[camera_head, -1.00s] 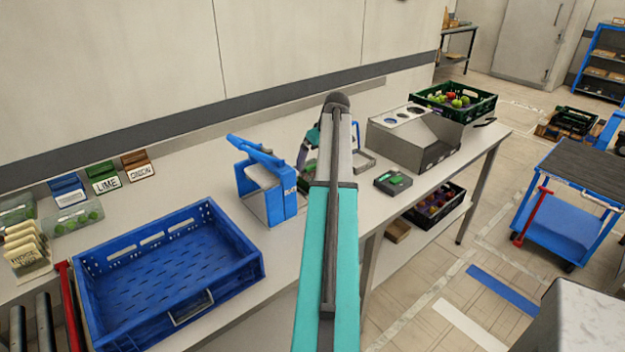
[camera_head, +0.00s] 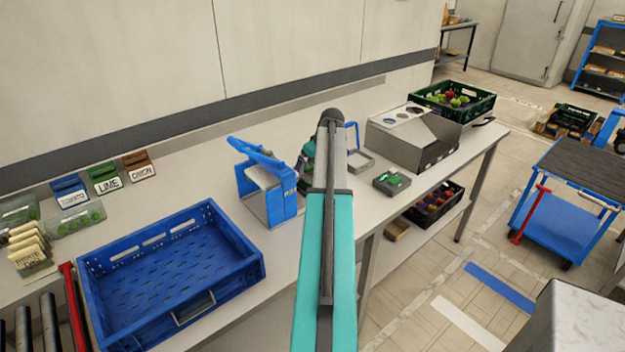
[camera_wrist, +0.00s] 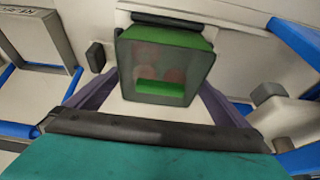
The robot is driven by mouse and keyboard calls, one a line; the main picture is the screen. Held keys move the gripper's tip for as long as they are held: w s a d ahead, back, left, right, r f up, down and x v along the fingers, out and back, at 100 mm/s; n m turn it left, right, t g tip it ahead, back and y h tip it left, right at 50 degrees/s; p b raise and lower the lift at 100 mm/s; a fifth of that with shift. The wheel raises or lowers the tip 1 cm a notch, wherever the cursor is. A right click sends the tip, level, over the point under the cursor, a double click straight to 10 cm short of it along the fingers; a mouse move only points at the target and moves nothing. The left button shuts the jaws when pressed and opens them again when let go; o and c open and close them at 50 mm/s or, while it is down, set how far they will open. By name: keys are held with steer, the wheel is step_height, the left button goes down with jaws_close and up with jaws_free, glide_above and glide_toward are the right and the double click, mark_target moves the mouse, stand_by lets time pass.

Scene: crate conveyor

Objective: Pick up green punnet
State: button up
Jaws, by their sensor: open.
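The green punnet (camera_wrist: 165,62) shows in the wrist view as a green tray with a clear, greyish cover and blurred reddish contents. It lies between the two dark fingers of my gripper (camera_wrist: 158,88), one on each side. My gripper is open; I cannot tell whether either finger touches the punnet. In the head view my arm covers most of that spot, and only part of my gripper (camera_head: 308,157) shows beside the arm, above the bench.
An empty blue crate (camera_head: 255,266) stands at the left on the bench. A blue-framed device (camera_head: 282,205) stands left of my arm. A grey machine (camera_head: 432,153) and a green crate of fruit (camera_head: 484,108) are to the right. A small dark scale-like unit (camera_head: 382,184) lies near the front edge.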

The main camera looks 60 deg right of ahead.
steer(key=shift+c, duration=0.4)
steer(key=c, duration=0.6)
steer(key=shift+o, duration=0.2)
steer(key=shift+r, duration=0.2)
steer(key=shift+r+b, duration=0.85)
steer(key=shift+r, duration=0.75)
steer(key=s+d+b, duration=0.2)
steer(key=s+d, duration=0.1)
steer(key=s, duration=0.4)
steer(key=s+d+r+b, duration=0.1)
steer(key=s+d+b, duration=0.1)
steer(key=s, duration=0.5)
steer(key=shift+s+d+r, duration=0.25)
steer(key=shift+s+d, duration=0.15)
steer(key=shift+d, duration=0.2)
